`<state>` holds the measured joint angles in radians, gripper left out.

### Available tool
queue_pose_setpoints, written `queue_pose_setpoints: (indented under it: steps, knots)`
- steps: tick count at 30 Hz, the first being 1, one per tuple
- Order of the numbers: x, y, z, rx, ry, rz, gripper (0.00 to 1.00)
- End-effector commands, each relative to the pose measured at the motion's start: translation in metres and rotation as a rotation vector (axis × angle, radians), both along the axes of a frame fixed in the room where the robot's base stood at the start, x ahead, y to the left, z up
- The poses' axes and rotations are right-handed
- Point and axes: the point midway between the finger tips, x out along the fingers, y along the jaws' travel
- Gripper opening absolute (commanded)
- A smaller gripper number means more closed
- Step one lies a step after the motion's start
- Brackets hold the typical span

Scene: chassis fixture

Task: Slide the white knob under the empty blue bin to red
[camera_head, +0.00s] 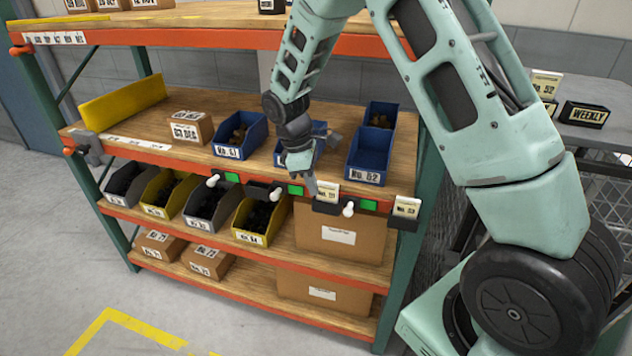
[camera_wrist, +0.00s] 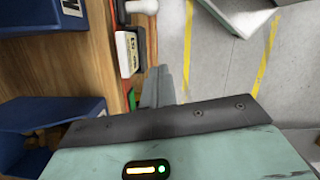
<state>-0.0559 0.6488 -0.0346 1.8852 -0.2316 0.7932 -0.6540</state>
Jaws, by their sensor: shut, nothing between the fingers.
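Two more white knobs sit left along the beam, one at the far left (camera_head: 213,180) and one in the middle (camera_head: 275,194), each beside green. My gripper (camera_head: 313,188) is shut and empty, pointing down in front of the beam, left of the knob and apart from it. It also shows in the wrist view (camera_wrist: 158,86).
Blue bin No. 61 (camera_head: 228,151) holds brown items. Another blue bin (camera_head: 318,128) is partly hidden behind my gripper. Dark card holders (camera_head: 326,207) with cards stick out from the beam next to the knobs. The floor in front of the rack is clear.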

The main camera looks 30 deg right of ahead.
Motion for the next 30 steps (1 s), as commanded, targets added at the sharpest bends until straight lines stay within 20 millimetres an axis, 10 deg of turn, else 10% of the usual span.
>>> queue_pose_setpoints:
  steps: [10, 30]
  knots:
    - [-0.013, -0.014, -0.069, -0.001, 0.005, 0.0, 0.0]
    - [-0.037, -0.043, -0.06, -0.001, -0.001, 0.0, 0.0]
